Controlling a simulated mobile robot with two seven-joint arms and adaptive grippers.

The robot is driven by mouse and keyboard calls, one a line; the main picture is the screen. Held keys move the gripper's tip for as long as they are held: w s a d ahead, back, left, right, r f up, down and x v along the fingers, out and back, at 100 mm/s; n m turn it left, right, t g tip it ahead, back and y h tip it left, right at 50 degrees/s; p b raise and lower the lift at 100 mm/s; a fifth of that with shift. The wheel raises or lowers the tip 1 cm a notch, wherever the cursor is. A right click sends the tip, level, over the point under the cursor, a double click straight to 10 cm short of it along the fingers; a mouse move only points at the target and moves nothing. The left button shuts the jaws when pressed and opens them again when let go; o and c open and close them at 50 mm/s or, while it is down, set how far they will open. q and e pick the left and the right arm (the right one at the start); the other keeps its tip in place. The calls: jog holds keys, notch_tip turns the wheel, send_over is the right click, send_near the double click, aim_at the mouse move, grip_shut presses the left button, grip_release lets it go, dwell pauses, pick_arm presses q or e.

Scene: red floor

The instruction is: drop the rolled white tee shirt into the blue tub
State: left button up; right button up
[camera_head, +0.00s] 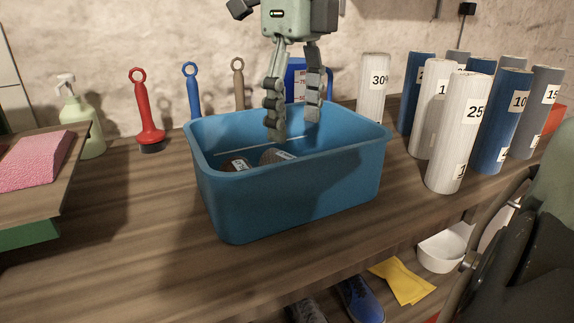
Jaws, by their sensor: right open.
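The blue tub (295,193) stands on the wooden table in the middle of the head view. My right gripper (295,130) points down over the tub, with its fingers apart and the tips below the level of its far rim. Nothing shows between the fingers. Inside the tub lie a dark round-ended item (236,164) and a pale greyish one (275,156), both mostly hidden by the near wall; I cannot tell whether either is the white tee shirt. White rolls with number labels, such as one marked 25 (457,140), stand upright to the right. My left gripper is not in view.
Blue and grey rolls (502,120) stand close together at the right. Red (146,110), blue and tan handled tools and a soap bottle (82,120) stand behind and left. A pink block (35,160) is at far left. The table in front of the tub is clear.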

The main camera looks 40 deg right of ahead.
notch_tip(320, 180, up, 12)
dwell(0.5)
jog(key=shift+s, duration=0.1)
dwell(0.4)
